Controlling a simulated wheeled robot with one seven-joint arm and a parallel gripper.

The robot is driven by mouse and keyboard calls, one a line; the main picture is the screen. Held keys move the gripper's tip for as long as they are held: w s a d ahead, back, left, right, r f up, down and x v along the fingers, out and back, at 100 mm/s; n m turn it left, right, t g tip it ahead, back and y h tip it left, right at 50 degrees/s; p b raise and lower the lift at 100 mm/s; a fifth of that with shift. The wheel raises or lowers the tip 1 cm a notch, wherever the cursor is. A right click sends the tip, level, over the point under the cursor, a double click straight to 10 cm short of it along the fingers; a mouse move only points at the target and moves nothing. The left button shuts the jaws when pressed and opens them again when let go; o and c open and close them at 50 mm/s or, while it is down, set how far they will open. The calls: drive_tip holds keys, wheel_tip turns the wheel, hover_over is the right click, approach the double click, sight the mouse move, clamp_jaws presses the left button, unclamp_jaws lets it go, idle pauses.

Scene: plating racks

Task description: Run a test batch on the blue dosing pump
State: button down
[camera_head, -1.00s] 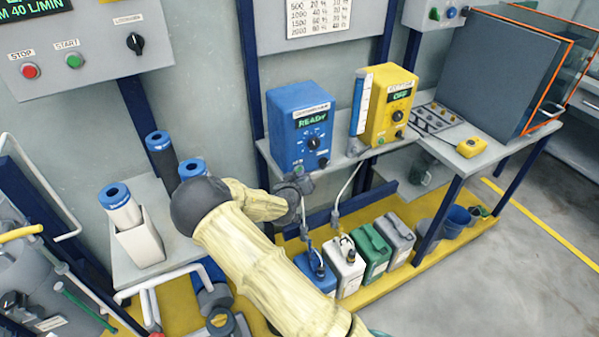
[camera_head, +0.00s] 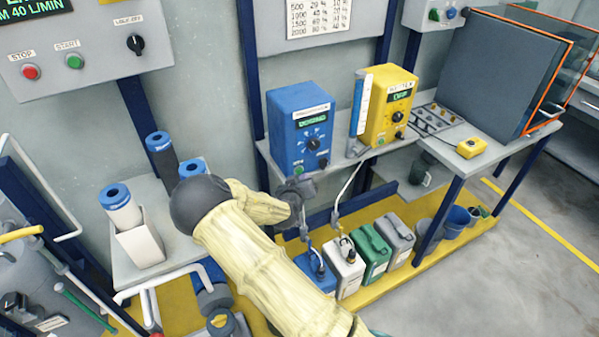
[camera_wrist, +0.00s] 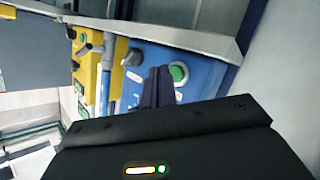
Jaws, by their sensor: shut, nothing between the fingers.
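The blue dosing pump (camera_head: 284,135) stands on the wall shelf, with a lit green display (camera_head: 312,119), a black knob (camera_head: 313,144) and small controls below. The display's word is blurred and may be "DOSING". In the wrist view the pump's blue face (camera_wrist: 200,78) shows a round green button (camera_wrist: 178,74) and the black knob (camera_wrist: 133,57). My gripper (camera_wrist: 157,85) is shut and empty, its fingertips in front of the pump face beside the green button. I cannot tell if they touch it. In the head view my gripper (camera_head: 301,187) is just below the pump's front.
A yellow pump (camera_head: 388,105) stands right of the blue one, with a clear-blue tube (camera_head: 361,103) between them. Blue, white, green and grey canisters stand on the yellow platform below; the white one (camera_head: 345,268) has a hose. A yellow pendant box (camera_head: 471,147) lies on the right bench.

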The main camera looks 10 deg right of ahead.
idle(0.3)
drive_tip(key=shift+s+d, duration=0.25)
drive_tip(key=shift+s, duration=0.55)
drive_tip(key=shift+s+d, duration=0.3)
drive_tip(key=shift+s, duration=0.5)
drive_tip(key=shift+s+d, duration=0.25)
drive_tip(key=shift+s, duration=0.55)
drive_tip(key=s+r+g+y+p, duration=0.3)
drive_tip(key=s+r+g+p, duration=0.2)
drive_tip(key=s+r, duration=0.6)
drive_tip(key=s+r+g+y+p, duration=0.3)
drive_tip(key=s+r+g+p, duration=0.2)
drive_tip(key=s+r, duration=0.6)
drive_tip(key=s, duration=0.5)
drive_tip(key=shift+s+g, duration=0.25)
drive_tip(key=shift+g, duration=0.05)
drive_tip(key=shift+d, duration=0.1)
idle(2.2)
